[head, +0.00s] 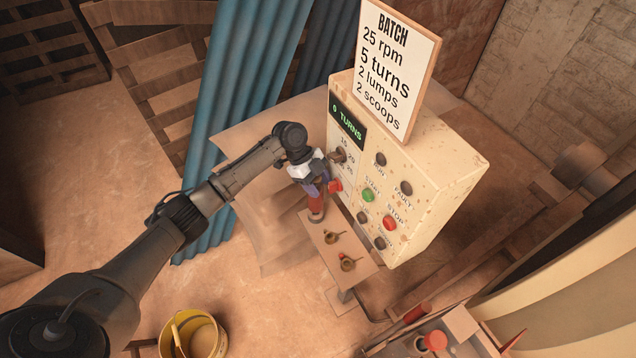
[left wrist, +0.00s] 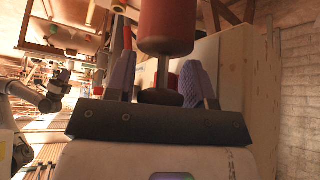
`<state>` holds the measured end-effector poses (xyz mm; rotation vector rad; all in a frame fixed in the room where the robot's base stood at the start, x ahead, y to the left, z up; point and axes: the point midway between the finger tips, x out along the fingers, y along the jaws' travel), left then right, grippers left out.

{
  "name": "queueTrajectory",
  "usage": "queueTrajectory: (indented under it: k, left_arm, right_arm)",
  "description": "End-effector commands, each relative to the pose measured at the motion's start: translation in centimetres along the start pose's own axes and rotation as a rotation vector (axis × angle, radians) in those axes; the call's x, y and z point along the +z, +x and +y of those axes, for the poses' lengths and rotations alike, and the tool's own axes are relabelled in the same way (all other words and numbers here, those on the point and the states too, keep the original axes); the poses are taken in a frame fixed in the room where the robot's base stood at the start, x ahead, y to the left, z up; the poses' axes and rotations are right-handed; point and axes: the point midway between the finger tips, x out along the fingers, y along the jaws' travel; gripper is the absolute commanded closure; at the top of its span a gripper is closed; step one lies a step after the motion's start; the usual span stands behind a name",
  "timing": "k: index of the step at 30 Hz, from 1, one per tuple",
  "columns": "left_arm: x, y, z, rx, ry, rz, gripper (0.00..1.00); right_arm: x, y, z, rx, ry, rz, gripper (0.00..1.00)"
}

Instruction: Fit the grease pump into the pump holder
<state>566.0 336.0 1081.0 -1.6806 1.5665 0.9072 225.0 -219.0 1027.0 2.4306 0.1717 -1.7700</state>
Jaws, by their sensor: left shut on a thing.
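My left gripper (head: 315,188) is shut on the grease pump (head: 316,207), a red cylinder below the fingers. In the left wrist view the pump (left wrist: 167,25) shows its red body and a dark handle between the blue-grey finger pads (left wrist: 160,88). The pump is over the far end of a narrow shelf (head: 318,228) in front of the control box. Whether it touches the shelf I cannot tell. I cannot make out the pump holder for certain; the gripper and pump may hide it.
The cream control box (head: 425,190) with buttons stands close right of the gripper, a batch sign (head: 398,65) on top. A yellow bucket (head: 195,335) is at the bottom. Blue corrugated sheet (head: 245,95) stands behind.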

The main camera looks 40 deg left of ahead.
Motion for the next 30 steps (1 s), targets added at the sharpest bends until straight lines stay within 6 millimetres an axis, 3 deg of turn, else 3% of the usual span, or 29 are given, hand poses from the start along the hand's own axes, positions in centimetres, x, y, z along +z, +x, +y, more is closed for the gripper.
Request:
queueTrajectory:
  k: [30]
  left_arm:
    - [1.2,1.9,0.0,-0.001,0.001,0.001,0.93]
  right_arm:
    - [0.4,1.4,-0.3,-0.006,0.008,0.001,1.0]
